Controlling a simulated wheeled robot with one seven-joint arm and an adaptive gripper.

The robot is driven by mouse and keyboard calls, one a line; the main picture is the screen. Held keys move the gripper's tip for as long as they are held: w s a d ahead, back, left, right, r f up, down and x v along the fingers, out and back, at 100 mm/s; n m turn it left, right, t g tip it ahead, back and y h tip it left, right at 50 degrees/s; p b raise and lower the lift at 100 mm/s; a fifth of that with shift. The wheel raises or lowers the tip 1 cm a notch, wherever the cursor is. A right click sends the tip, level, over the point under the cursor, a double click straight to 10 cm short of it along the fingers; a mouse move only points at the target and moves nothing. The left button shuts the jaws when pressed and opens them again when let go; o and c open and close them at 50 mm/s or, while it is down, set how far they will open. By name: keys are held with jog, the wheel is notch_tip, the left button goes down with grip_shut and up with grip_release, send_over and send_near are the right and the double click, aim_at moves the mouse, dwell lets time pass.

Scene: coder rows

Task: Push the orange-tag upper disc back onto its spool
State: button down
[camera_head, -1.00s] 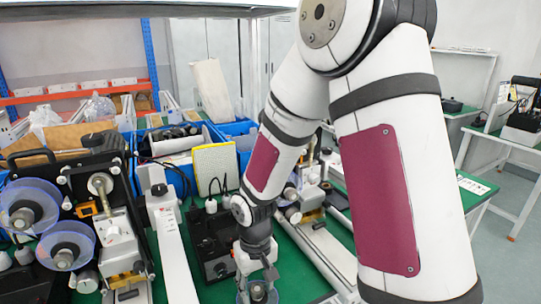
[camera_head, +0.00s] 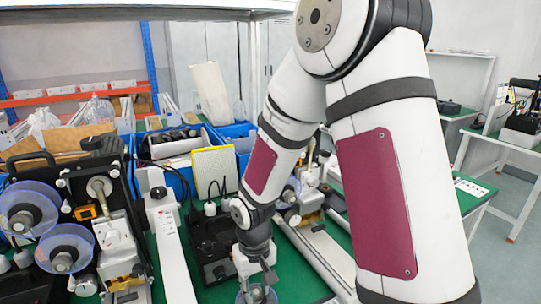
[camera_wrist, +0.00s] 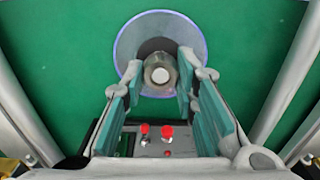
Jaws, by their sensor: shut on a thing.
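My gripper (camera_wrist: 159,78) is shut on the grey hub (camera_wrist: 160,76) of a clear disc (camera_wrist: 190,38) with a violet-blue rim. The disc shows beyond the fingertips, over green surface; whether it touches that surface I cannot tell. In the head view my gripper (camera_head: 257,276) is low at the bottom edge, and the held disc (camera_head: 246,296) is partly cut off there. At the left, a coder carries an upper clear disc (camera_head: 44,196) and a lower clear disc (camera_head: 84,236). A small orange piece (camera_head: 85,212) sits between them. I see no orange tag on the held disc.
A black control box (camera_head: 214,245) stands just left of my gripper; red buttons (camera_wrist: 166,131) show below the fingers in the wrist view. A long white bar (camera_head: 170,250) lies between coder and box. Blue bins (camera_head: 178,178) stand behind.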

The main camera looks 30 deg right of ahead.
jog(key=shift+r+p, duration=1.95)
jog(key=shift+r, duration=0.65)
jog(key=shift+f, duration=0.1)
